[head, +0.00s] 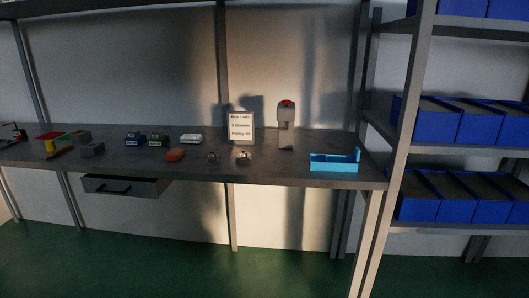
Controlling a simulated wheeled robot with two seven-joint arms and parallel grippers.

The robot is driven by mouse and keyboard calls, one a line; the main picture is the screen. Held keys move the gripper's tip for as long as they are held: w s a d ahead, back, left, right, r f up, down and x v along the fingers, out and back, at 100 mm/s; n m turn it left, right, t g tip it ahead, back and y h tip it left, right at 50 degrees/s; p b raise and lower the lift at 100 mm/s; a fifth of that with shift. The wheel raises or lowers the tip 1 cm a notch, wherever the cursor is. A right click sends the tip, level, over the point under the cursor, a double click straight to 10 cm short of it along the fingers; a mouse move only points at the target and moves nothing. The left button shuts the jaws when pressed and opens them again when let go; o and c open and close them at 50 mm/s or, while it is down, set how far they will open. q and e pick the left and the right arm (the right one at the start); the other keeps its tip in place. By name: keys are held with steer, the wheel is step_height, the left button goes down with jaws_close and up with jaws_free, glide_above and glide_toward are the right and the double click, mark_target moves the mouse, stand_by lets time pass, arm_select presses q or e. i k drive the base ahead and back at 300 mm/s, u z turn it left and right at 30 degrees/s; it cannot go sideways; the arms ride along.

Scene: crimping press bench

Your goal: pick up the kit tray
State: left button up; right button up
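A light blue tray (334,166), likely the kit tray, sits on the right end of the grey workbench (270,172), close to its front edge. It has low walls and a taller piece at its right end. What lies inside it is too small to tell. Neither of my grippers is in the head view.
Several small boxes and parts lie along the bench. A drawer (125,185) hangs below it. A shelf rack with blue bins (428,120) stands at the right.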

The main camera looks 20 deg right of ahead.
mark_target(334, 157)
steer(key=u, duration=0.1)
steer(key=i, duration=1.1)
steer(key=z, duration=0.5)
